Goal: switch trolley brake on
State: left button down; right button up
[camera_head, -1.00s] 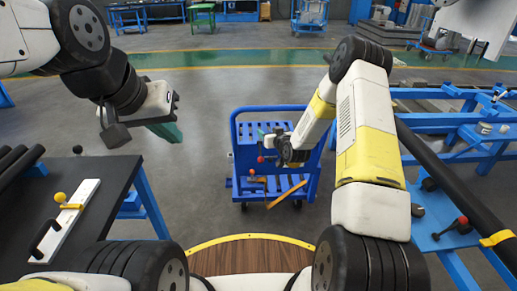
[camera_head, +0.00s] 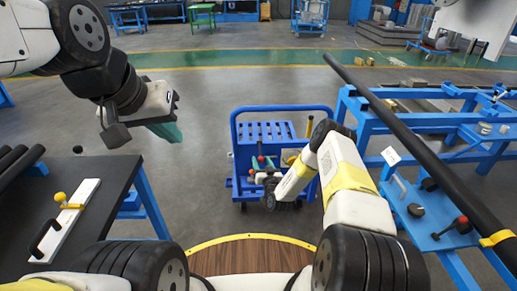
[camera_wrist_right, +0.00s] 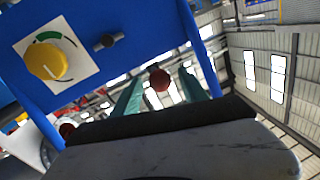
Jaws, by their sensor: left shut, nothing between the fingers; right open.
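The blue trolley (camera_head: 283,112) stands on the floor ahead. In the right wrist view its blue panel (camera_wrist_right: 110,18) carries a yellow knob (camera_wrist_right: 46,61) on a white plate with a green arc, and a dark peg. My right gripper (camera_head: 262,165) is open at the trolley. In the right wrist view its green fingers (camera_wrist_right: 160,92) are spread, with a red ball (camera_wrist_right: 159,78) showing between them; contact cannot be told. A second red ball (camera_wrist_right: 67,129) is at lower left. My left gripper (camera_head: 165,131) is shut and empty, away from the trolley.
A dark table (camera_head: 100,190) at left holds a white plate with a yellow ball lever (camera_head: 60,197) and black handle. At right, a blue frame (camera_head: 447,240) bears a long black bar and a red-knobbed lever (camera_head: 462,220). The floor between left table and trolley is clear.

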jog(key=shift+w+a, duration=0.2)
jog(key=shift+w, duration=0.65)
grip_shut()
dwell(0.8)
